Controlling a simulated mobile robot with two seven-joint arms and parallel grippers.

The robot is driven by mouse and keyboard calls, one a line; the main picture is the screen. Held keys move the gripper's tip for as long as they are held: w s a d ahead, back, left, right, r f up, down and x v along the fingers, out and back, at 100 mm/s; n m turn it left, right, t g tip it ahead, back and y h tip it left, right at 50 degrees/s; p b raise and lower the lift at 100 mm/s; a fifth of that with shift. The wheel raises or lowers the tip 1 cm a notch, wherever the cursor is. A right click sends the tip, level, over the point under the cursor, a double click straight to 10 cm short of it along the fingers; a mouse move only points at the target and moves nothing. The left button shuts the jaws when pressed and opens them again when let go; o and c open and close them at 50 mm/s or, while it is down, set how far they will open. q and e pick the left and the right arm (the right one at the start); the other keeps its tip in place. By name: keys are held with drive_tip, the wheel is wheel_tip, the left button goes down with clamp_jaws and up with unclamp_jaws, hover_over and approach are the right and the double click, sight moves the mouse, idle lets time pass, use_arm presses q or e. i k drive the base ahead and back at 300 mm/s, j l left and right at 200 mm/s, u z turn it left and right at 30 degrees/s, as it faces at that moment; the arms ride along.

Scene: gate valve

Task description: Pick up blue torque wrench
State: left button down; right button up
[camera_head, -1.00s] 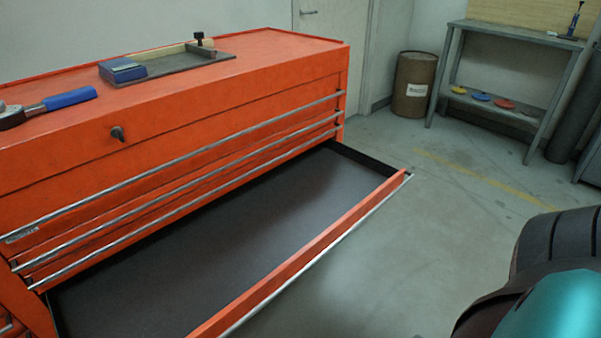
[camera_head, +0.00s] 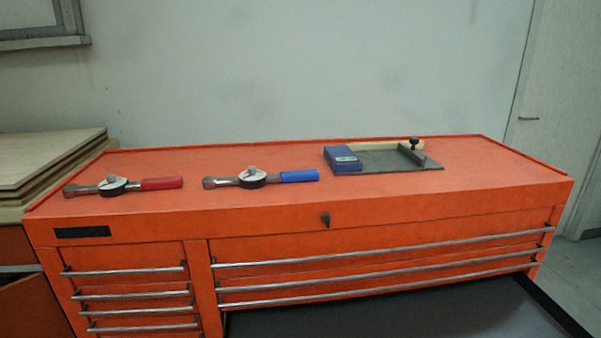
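The blue torque wrench (camera_head: 252,180) lies flat on top of the orange tool chest (camera_head: 470,172), near the middle left. Its blue handle points right and its metal head points left, with a round dial between them. A similar wrench with a red handle (camera_head: 160,183) lies to its left, apart from it. Neither of my grippers shows in the head view.
A dark tray (camera_head: 392,163) with a blue box (camera_head: 342,159) sits right of the blue wrench. A wide drawer (camera_head: 400,318) stands open at the lower right. Stacked boards (camera_head: 45,160) are at the left. The chest top's front strip is clear.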

sight(260, 178)
drive_tip(key=z, duration=1.3)
drive_tip(key=u, duration=1.35)
drive_tip(key=z, duration=0.4)
drive_tip(key=j+z, duration=0.15)
drive_tip(key=z, duration=0.6)
drive_tip(key=j+z, duration=0.15)
drive_tip(key=z, duration=0.25)
drive_tip(key=k+j+z, duration=0.1)
drive_tip(key=j+z, duration=0.3)
drive_tip(key=k+j+z, duration=0.15)
drive_tip(key=j+z, duration=0.15)
drive_tip(key=z, duration=0.15)
drive_tip(key=k+j+z, duration=0.3)
drive_tip(key=k+j, duration=0.3)
